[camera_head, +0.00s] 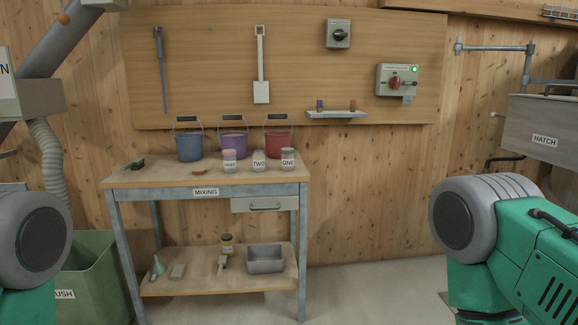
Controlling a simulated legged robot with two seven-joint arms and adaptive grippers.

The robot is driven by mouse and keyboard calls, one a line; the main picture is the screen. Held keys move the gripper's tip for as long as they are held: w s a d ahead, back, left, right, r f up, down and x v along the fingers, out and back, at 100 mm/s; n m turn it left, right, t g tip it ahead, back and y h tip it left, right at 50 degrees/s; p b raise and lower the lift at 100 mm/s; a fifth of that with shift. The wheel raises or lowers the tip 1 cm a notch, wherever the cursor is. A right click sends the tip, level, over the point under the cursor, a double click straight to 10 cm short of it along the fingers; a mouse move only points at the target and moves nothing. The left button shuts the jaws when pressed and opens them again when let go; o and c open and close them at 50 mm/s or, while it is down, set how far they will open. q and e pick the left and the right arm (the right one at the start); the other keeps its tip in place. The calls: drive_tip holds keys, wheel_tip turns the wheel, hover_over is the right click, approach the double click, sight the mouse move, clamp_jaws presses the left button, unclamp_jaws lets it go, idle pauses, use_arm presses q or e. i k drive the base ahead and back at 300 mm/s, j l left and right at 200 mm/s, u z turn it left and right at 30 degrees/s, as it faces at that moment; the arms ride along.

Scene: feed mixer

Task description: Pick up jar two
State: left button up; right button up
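Jar two (259,161) is a small jar with a whitish body and a label reading TWO. It stands upright near the front right of the mixing table (206,192). A jar labelled ONE (288,159), with a greenish lid, stands just to its right. A jar with a pinkish lid (229,161) stands to its left, its label likely THREE. Green and grey parts of my two arms show at the lower left and lower right edges. Neither of my grippers is in view, and both arms are well apart from the jars.
Blue (188,147), purple (233,146) and red (278,143) buckets stand behind the jars. A drawer (264,204) sits under the tabletop. A lower shelf holds a grey tray (266,259) and small items. A green bin (88,270) stands left. Floor right of the table is clear.

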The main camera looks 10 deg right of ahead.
sight(258, 158)
drive_tip(key=i+l+u, duration=0.15)
drive_tip(key=i+l, duration=0.4)
drive_tip(key=i+l+u, duration=0.15)
drive_tip(key=i+l, duration=0.5)
drive_tip(key=i+l+u, duration=0.2)
drive_tip(key=i+l, duration=0.35)
drive_tip(key=l, duration=0.2)
